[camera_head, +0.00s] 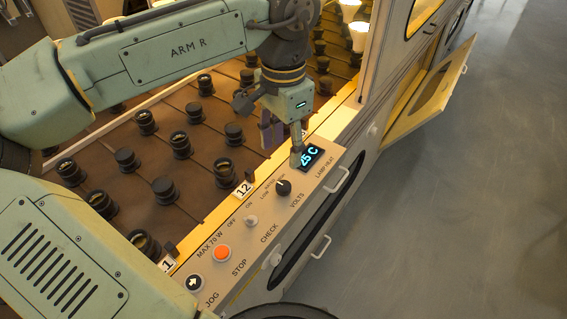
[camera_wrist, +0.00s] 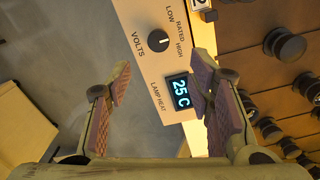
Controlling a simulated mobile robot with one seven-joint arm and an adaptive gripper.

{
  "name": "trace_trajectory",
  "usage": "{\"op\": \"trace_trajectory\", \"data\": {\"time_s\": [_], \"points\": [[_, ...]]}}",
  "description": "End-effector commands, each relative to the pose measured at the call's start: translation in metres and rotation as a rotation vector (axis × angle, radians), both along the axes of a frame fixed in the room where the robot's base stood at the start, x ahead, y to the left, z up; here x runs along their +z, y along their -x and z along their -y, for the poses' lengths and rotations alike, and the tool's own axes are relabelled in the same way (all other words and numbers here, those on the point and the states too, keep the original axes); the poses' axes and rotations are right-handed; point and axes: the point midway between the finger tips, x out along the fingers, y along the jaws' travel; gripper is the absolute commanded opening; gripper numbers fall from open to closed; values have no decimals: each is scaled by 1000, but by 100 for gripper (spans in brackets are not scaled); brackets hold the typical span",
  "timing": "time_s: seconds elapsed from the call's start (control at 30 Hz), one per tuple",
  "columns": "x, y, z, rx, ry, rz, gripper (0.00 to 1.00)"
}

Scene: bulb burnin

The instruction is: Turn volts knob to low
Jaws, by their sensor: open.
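The black round VOLTS knob (camera_head: 283,187) sits on the pale control panel, beside the display. In the wrist view the knob (camera_wrist: 159,41) lies beyond and between the fingertips, with LOW, RATED and HIGH printed around it. A small pale mark on its face seems to point toward RATED, though it is tiny. My gripper (camera_head: 283,145) is open and empty, above the panel's display end, apart from the knob. In the wrist view my gripper (camera_wrist: 162,66) shows two purple-padded fingers spread wide.
The lit display (camera_head: 310,156) reads 25 C. A small CHECK switch (camera_head: 251,221), an orange STOP button (camera_head: 222,252) and a JOG button (camera_head: 194,283) share the panel. Rows of black sockets (camera_head: 180,143) fill the bench behind. Handles (camera_head: 321,247) stick out in front.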

Motion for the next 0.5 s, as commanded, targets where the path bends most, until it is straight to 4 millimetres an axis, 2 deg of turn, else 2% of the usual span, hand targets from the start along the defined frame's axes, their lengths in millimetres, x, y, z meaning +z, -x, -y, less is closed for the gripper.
{"op": "trace_trajectory", "data": {"time_s": [0.17,0.5], "points": [[-24,1,-1,0,-3,-2,48],[-85,1,0,-1,-2,-2,48]]}}
